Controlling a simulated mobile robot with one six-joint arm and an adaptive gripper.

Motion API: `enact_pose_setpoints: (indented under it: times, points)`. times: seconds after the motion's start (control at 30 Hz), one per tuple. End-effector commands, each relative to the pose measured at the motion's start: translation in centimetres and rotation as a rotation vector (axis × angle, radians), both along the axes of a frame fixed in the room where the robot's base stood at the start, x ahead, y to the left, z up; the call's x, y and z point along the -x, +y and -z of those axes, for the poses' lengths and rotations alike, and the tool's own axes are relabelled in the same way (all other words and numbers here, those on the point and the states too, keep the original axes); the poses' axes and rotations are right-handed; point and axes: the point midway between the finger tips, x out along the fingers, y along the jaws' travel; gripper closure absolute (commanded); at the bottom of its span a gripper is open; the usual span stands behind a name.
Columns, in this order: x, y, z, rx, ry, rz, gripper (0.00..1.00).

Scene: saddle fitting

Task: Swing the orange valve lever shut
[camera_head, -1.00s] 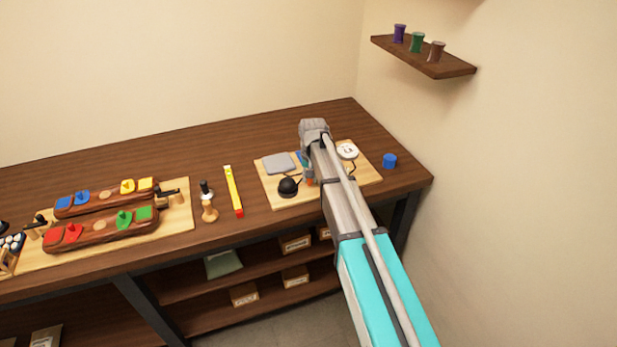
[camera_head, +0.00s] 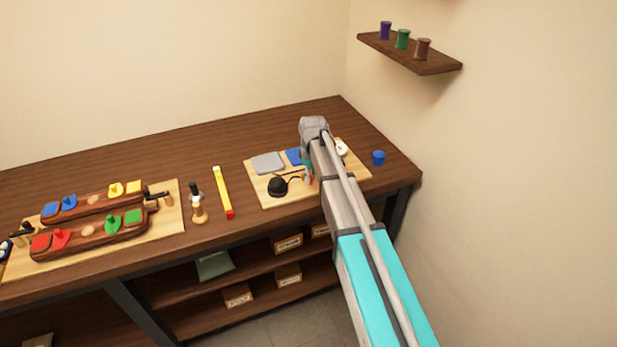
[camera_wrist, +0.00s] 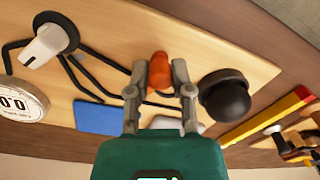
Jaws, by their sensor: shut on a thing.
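The orange valve lever (camera_wrist: 160,70) shows in the wrist view as a rounded orange piece between the fingertips of my gripper (camera_wrist: 161,80). My gripper is shut on it. In the head view my gripper (camera_head: 308,174) is low over the light wooden board (camera_head: 262,197), and my arm hides most of the lever and its mount. A black dome (camera_wrist: 225,97) stands close beside the right finger in the wrist view; it also shows in the head view (camera_head: 278,186). How far the lever is turned cannot be told.
On the board are a grey plate (camera_head: 267,162), a blue plate (camera_wrist: 97,118), a black knob with a white handle (camera_wrist: 48,42), bent black rods and a white dial (camera_wrist: 20,101). A yellow level (camera_head: 222,192) lies left of the board; a blue cylinder (camera_head: 378,157) stands right.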

Motion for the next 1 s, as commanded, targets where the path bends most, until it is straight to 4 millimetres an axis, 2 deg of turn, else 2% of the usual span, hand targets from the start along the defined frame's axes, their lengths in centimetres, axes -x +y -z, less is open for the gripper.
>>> enact_pose_setpoints:
  times: [0.57,0.6,0.77,1.0]
  points:
    - [-0.07,-0.29,0.01,0.002,0.001,-0.051,1.0]
    - [-0.07,-0.29,0.01,0.002,0.001,-0.05,0.67]
    - [-0.08,-0.29,0.0,0.001,0.0,-0.05,0.38]
    - [-0.08,-0.25,0.0,0.001,0.001,-0.05,0.37]
